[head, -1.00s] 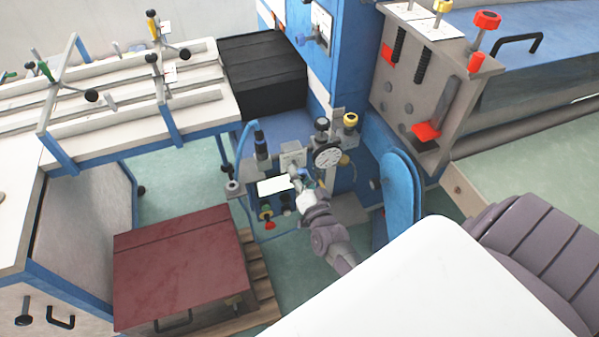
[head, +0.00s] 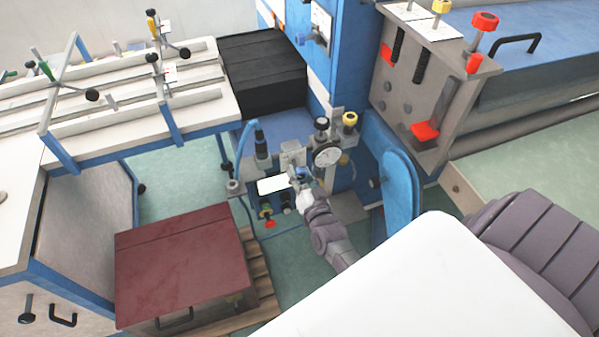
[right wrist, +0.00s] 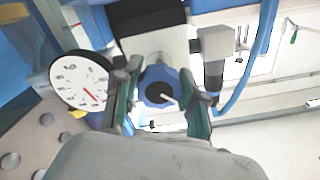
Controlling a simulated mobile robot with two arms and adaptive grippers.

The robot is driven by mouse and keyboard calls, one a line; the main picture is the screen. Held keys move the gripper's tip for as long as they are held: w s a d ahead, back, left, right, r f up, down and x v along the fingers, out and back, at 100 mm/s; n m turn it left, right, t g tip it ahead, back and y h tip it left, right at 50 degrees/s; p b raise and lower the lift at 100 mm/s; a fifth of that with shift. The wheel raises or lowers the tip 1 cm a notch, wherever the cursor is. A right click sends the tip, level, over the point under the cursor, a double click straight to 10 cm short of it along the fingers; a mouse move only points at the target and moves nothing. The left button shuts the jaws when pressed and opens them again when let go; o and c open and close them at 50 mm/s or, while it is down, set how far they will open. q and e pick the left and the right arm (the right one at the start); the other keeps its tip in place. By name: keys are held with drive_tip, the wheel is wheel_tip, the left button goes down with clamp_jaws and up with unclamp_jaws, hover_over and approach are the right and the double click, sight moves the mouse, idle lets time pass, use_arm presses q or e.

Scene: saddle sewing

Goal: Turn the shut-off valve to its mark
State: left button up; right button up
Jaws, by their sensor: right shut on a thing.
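The shut-off valve shows as a round blue knob (right wrist: 158,88) with a dark centre and a pale pointer, in the right wrist view. The pointer slants down and to the right there. My right gripper (right wrist: 162,103) has one finger on each side of the knob and is shut on it. In the head view my right gripper (head: 298,178) is at the small valve panel, left of and below the gauge. The fingers hide part of the knob, and I cannot make out its mark. My left gripper is not in view.
A red knob (head: 269,223) sits low on the panel. A dark red box (head: 180,265) stands at the lower left.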

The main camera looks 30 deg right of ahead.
drive_tip(key=o, duration=1.2)
drive_tip(key=shift+c, duration=0.2)
drive_tip(key=v, duration=1.2)
drive_tip(key=shift+f, duration=0.1)
